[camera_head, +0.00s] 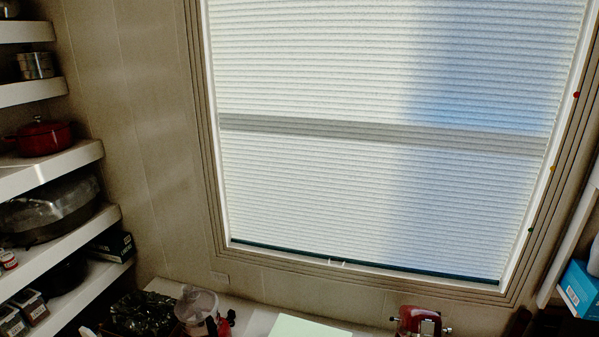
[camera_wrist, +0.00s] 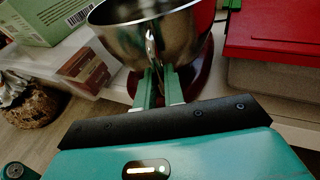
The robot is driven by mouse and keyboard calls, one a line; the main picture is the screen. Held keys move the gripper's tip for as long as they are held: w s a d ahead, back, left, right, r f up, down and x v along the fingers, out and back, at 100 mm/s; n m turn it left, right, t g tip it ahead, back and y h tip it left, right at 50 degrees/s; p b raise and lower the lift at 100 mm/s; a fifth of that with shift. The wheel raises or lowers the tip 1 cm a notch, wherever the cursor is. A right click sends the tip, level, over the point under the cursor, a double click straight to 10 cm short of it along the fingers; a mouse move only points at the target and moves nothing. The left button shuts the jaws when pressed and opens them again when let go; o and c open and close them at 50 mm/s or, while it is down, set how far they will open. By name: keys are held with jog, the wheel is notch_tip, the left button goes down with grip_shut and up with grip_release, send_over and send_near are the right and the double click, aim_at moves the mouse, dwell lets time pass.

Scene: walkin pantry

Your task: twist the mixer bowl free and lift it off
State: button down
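The steel mixer bowl (camera_wrist: 150,32) is at the top centre of the wrist view, upright, with a metal handle (camera_wrist: 151,45) facing me. Behind and below it is the red mixer (camera_wrist: 205,65), partly hidden by the bowl. My gripper (camera_wrist: 159,72) has its two green fingers close together, with the lower part of the handle between the tips; it looks shut on it. The exact contact is hard to see. In the head view the red mixer (camera_head: 417,321) shows only its top at the bottom edge; the bowl and my gripper are not visible there.
A red-lidded box (camera_wrist: 270,45) stands right of the mixer. A green carton (camera_wrist: 50,18) and a small brown-and-white box (camera_wrist: 85,70) are to the left. A basket (camera_wrist: 32,107) lies lower left. In the head view, loaded shelves (camera_head: 60,165) line the left wall beside a window (camera_head: 380,130).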

dwell(0.3)
jog(key=shift+w+r, duration=0.1)
jog(key=shift+r, duration=0.1)
jog(key=shift+d+r, duration=0.15)
jog(key=shift+r, duration=1.1)
